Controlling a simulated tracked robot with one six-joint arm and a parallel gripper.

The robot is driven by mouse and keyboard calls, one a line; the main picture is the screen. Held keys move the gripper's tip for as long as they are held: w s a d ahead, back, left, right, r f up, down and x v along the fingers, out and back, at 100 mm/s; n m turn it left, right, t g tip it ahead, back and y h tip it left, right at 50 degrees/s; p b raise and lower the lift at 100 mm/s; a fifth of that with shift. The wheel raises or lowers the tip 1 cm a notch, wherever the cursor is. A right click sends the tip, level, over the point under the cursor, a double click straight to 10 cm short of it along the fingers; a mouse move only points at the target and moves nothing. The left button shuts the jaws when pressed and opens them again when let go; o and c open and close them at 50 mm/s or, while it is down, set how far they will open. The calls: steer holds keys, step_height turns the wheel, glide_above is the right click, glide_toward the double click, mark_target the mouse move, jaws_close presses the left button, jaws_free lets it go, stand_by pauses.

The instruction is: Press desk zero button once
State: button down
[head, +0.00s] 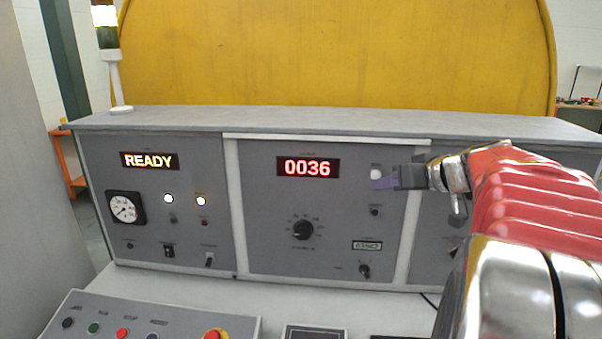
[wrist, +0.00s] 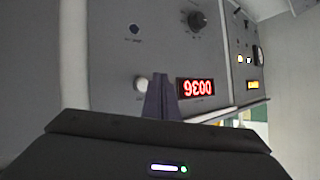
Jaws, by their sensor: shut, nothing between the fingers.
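The grey desk panel (head: 262,230) carries a red counter display (head: 308,167) reading 0036. A white round button (head: 376,174) sits to the right of the display; its label is too small to read. It also shows in the wrist view (wrist: 141,84), beside the fingertips. In the wrist view my gripper (wrist: 159,82) lies between the button and the upside-down display (wrist: 197,87). I cannot tell whether the fingertips touch the panel.
A dark button (head: 375,211) sits below the white one. A rotary knob (head: 303,230) and a small switch (head: 364,270) are lower on the panel. A READY display (head: 149,161) and gauge (head: 124,208) are at left. A sloped button box (head: 150,318) stands in front.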

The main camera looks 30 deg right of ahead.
steer(key=shift+w+d, duration=0.6)
steer(key=shift+w, duration=0.25)
steer(key=shift+w+d, duration=0.1)
stand_by(1.5)
steer(key=shift+w+d, duration=0.15)
steer(key=shift+w+d, duration=0.2)
steer(key=shift+w, duration=0.1)
stand_by(1.0)
steer(key=shift+s+a, duration=0.45)
steer(key=shift+s, duration=0.2)
steer(key=shift+s, duration=0.1)
stand_by(0.4)
steer(key=s+a, duration=0.1)
steer(key=s, duration=0.1)
steer(key=s+a, duration=0.2)
stand_by(0.5)
